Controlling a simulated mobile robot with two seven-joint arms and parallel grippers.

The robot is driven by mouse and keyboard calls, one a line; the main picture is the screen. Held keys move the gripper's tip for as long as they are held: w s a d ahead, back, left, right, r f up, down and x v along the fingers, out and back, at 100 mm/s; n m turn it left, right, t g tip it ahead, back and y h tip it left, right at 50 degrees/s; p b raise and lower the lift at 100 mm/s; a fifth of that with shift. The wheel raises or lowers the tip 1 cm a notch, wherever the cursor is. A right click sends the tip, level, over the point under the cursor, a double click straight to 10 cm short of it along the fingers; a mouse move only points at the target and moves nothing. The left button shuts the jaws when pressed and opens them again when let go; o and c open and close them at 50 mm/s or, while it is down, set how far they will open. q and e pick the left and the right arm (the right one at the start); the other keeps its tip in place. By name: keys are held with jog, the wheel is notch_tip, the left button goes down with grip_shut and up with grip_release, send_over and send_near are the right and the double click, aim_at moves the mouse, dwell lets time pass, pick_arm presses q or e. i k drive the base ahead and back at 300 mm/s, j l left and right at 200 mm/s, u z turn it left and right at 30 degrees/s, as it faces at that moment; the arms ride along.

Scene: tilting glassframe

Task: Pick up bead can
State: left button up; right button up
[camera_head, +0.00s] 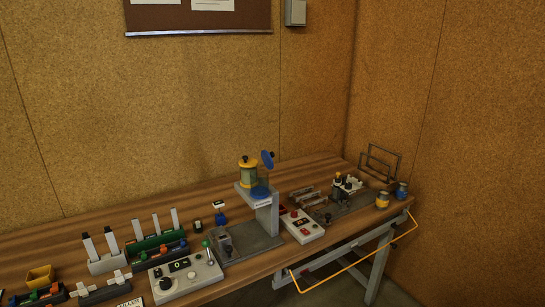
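A yellow and grey can with a dark knob on top (248,173) stands upright on a raised grey stand (262,230) at the middle of the workbench. A small yellow can (382,201) and a small blue can (402,190) stand side by side near the bench's right end. No label can be read, so I cannot tell which of these is the bead can. Neither of my grippers shows in the head view.
The wooden bench (75,240) runs along the wall. A white control box (185,277), a white-and-red box (303,227), slotted racks (155,240) and a yellow bin (40,276) crowd it. A yellow rail (345,268) juts from its front right. Bare wood lies along the back.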

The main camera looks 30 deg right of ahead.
aim_at(401, 190)
jog(key=i+l+u, duration=0.1)
jog(key=l+u, duration=0.15)
jog(key=l, duration=1.45)
jog(key=l+u, duration=0.25)
jog(key=l, duration=1.45)
jog(key=z, duration=1.65)
jog(key=u, duration=0.45)
jog(key=j+u, duration=0.1)
jog(key=u, duration=0.3)
jog(key=j+u, duration=0.1)
jog(key=u, duration=0.8)
